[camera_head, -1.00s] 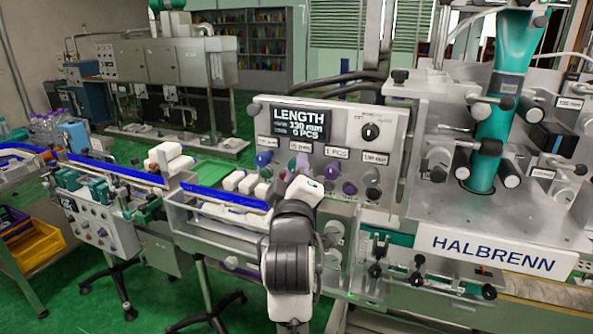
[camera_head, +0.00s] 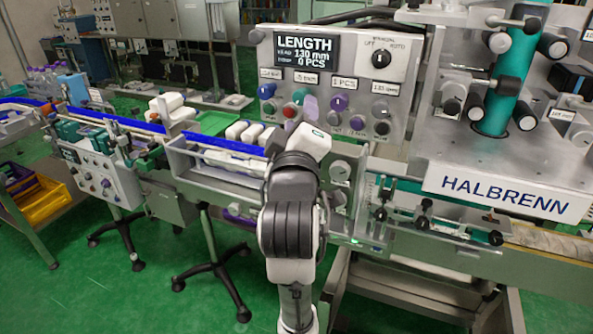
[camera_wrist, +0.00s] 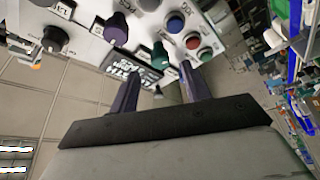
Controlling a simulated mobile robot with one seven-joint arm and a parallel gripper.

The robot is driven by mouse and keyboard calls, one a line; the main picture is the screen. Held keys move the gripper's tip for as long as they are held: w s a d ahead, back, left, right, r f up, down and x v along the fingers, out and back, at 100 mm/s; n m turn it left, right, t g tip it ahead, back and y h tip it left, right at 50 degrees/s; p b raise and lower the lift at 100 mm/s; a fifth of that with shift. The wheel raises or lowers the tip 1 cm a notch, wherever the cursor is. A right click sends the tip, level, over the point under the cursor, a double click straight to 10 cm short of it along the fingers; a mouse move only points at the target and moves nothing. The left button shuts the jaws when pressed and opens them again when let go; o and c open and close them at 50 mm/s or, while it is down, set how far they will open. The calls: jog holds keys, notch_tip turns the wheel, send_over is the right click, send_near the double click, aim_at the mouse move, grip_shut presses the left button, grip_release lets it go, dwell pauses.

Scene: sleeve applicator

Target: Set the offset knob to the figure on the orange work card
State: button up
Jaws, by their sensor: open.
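The control panel (camera_head: 426,55) has a dark display (camera_head: 307,50) reading LENGTH 130 mm, 0 PCS. I cannot tell which is the offset knob. No orange work card can be made out. In the wrist view my gripper (camera_wrist: 160,70) is open and empty, its two fingers pointing at the panel. A dark purple knob (camera_wrist: 116,27) and a green knob (camera_wrist: 159,55) lie beyond the fingertips.
Blue (camera_wrist: 175,24) and red (camera_wrist: 192,41) buttons sit near the knobs. A black selector (camera_head: 381,59) is at the panel's upper right. The HALBRENN machine (camera_head: 505,193) fills the right side.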

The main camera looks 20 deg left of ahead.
jog(key=b+v, duration=0.8)
jog(key=b, duration=0.5)
jog(key=shift+s, duration=0.25)
